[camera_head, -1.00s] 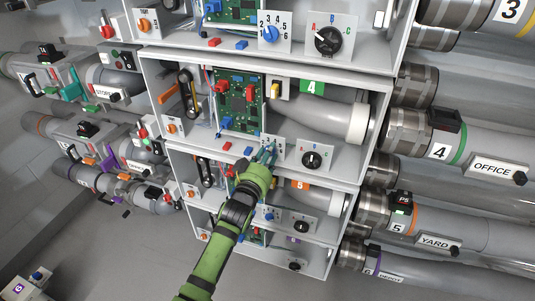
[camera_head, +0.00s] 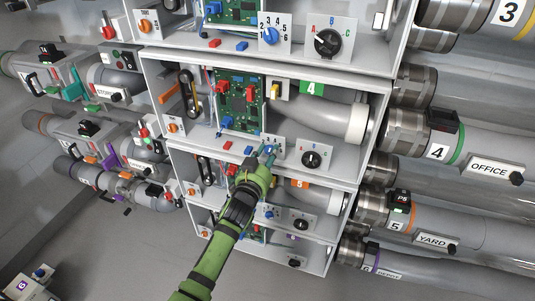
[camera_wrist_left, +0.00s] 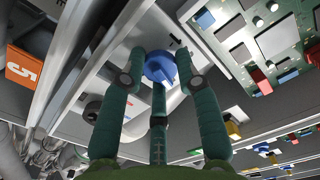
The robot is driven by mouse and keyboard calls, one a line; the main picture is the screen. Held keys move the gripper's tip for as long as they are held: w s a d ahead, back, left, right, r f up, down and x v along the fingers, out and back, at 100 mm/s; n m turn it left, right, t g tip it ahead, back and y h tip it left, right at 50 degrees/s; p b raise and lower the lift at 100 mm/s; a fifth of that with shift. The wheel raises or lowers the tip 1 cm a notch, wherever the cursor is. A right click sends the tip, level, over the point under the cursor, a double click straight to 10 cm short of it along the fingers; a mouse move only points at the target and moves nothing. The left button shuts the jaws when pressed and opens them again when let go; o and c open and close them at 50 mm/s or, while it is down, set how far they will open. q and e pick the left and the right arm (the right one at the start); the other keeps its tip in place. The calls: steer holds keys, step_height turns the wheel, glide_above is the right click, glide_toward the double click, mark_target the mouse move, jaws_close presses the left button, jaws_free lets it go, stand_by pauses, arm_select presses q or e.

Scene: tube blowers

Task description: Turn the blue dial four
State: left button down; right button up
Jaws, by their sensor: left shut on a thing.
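The blue dial (camera_wrist_left: 160,66) is on a white plate of the cabinet bay with the green 4 label (camera_head: 311,88). In the left wrist view it sits between the green fingers of my left gripper (camera_wrist_left: 160,75), which are shut on it. In the head view my left gripper (camera_head: 268,153) reaches up to this plate from below, and its fingers cover most of the dial. Numbers on the plate are partly hidden, so the dial's setting cannot be read. My right gripper is not in view.
A black dial (camera_head: 312,159) stands just right of the blue one. Another blue dial (camera_head: 270,35) is in the bay above. A green circuit board (camera_head: 240,100) sits behind in the bay. Bay 5, with an orange label (camera_head: 300,184), lies below. Large pipes (camera_head: 440,150) fill the right side.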

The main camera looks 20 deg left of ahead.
arm_select(q)
steer(key=shift+w+r, duration=0.1)
steer(key=shift+r, duration=0.4)
steer(key=c, duration=0.9)
jaws_free()
steer(key=shift+d+f, duration=0.1)
steer(key=shift+f, duration=0.2)
steer(key=s, duration=1.2)
steer(key=shift+a, duration=0.25)
